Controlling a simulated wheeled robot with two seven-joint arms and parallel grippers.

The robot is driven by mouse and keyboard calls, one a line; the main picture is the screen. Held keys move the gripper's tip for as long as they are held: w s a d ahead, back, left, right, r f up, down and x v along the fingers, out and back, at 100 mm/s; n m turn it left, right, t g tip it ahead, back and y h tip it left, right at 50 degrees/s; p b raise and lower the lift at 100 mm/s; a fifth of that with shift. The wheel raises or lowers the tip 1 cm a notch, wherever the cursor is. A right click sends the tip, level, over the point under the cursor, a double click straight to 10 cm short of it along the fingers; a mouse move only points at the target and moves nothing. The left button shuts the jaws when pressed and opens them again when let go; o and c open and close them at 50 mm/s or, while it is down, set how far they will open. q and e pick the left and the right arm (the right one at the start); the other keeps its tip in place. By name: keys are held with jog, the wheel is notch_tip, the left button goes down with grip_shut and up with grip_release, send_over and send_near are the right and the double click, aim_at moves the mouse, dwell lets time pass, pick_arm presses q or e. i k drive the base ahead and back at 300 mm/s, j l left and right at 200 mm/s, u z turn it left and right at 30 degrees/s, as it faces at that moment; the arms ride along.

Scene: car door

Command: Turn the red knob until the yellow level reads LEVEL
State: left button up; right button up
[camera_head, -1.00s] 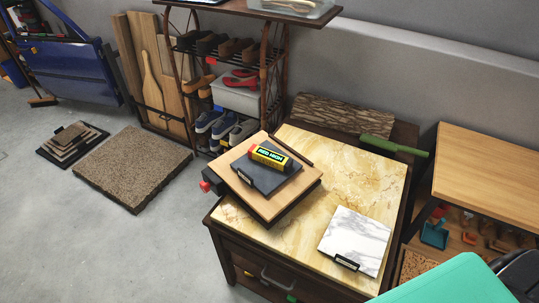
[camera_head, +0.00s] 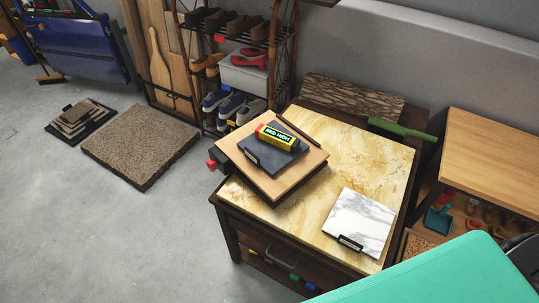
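The yellow level (camera_head: 275,137) lies on a dark slate plate (camera_head: 262,152) on a wooden tilting board (camera_head: 289,178). Its dark display shows green text that seems to read "RED HIGH", and its left end is red. The red knob (camera_head: 211,164) sticks out from the left side of the board, beyond the table's left edge. The board stands on the yellow marble-topped table (camera_head: 385,150). Neither of my grippers is in view.
A white marble tile (camera_head: 359,221) lies on the table's right front. A green-handled tool (camera_head: 402,130) and a bark-like slab (camera_head: 352,97) are at the back. A teal surface (camera_head: 450,280) fills the lower right.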

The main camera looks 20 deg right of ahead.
aim_at(211, 166)
jog(key=i+j, duration=0.1)
jog(key=j, duration=1.25)
jog(key=i+j, duration=0.15)
jog(key=j, duration=0.5)
jog(key=i+j, duration=0.1)
jog(key=j, duration=0.6)
